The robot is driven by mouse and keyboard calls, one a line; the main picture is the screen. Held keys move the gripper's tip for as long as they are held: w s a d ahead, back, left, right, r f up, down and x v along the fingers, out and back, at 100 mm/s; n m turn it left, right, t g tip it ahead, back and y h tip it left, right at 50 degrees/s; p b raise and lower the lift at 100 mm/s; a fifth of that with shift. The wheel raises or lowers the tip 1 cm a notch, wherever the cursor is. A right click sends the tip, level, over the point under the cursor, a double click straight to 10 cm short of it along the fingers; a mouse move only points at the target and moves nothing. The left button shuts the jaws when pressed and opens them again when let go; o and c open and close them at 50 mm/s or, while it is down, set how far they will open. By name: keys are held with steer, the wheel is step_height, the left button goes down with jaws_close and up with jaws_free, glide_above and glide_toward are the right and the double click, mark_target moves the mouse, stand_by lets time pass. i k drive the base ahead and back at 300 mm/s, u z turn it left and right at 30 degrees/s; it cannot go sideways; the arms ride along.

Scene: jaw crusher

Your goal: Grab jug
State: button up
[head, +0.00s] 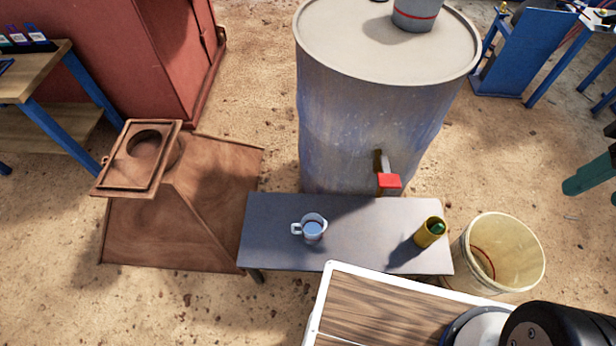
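The jug (313,230) is a small clear or pale measuring jug with a handle on its left side and something bluish inside. It stands upright on a grey bench (365,233), left of the bench's middle. My gripper is not in view. A black and grey rounded part of my own body shows at the bottom right, apart from the jug. Nothing covers the jug.
A yellow cup (430,232) with something green inside stands at the bench's right. A large metal drum (350,130) with a red-handled tap (389,181) stands behind. A pale bucket (515,250) is at right, a rusty hopper (190,205) at left. The wood-topped surface (375,310) is in front.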

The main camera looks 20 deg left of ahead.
mark_target(313, 226)
steer(key=u, duration=1.05)
